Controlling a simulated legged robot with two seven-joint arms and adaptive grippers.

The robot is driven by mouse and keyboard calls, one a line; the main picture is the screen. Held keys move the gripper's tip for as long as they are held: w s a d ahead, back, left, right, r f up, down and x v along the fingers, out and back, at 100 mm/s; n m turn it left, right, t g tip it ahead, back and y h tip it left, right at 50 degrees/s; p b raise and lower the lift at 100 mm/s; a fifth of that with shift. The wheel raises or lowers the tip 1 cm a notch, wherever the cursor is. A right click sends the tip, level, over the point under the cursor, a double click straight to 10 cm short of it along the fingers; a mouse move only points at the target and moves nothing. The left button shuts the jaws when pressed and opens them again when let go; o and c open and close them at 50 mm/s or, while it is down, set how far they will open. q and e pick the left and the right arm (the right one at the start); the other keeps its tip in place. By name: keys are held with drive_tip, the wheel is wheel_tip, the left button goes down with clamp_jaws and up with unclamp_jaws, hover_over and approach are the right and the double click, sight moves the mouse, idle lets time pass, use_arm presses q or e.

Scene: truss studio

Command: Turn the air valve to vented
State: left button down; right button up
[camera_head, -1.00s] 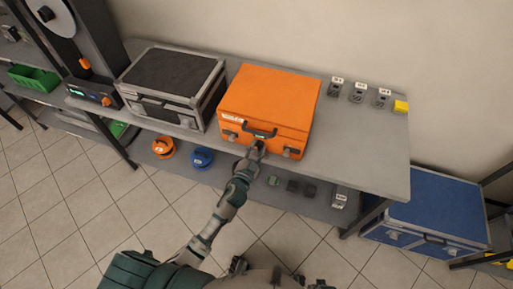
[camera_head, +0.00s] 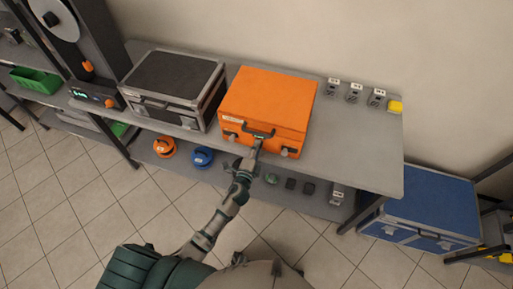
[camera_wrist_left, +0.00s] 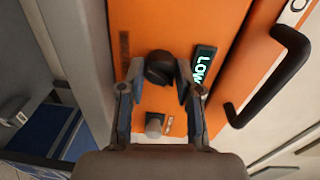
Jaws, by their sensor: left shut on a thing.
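The orange case (camera_head: 268,98) stands on the grey table, its front face towards me. In the left wrist view, a black round knob (camera_wrist_left: 159,66), apparently the air valve, sits on the orange face (camera_wrist_left: 215,25). My left gripper (camera_wrist_left: 159,80) is shut on this knob, one finger on each side. It also shows in the head view at the case's front (camera_head: 256,145), where it hides the knob. Beside the knob a small display (camera_wrist_left: 203,68) reads "LOW". A grey stub fitting (camera_wrist_left: 154,125) lies below the knob. My right gripper is not in view.
The case's black handle (camera_wrist_left: 278,75) is right of the display. A black-and-grey case (camera_head: 172,85) stands left of the orange one.

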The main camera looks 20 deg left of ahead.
use_arm(q)
drive_tip(key=shift+s+f+m, duration=0.1)
drive_tip(key=shift+f+m, duration=0.15)
drive_tip(key=shift+m, duration=1.25)
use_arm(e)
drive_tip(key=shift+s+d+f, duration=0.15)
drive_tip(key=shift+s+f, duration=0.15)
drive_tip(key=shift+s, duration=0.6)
use_arm(q)
drive_tip(key=c, duration=0.8)
unclamp_jaws()
drive_tip(key=shift+p, duration=0.3)
drive_tip(key=shift+r, duration=0.1)
drive_tip(key=s, duration=1.1)
drive_tip(key=shift+s+a+r, duration=0.15)
drive_tip(key=shift+s+r, duration=0.1)
drive_tip(key=shift+s, duration=0.15)
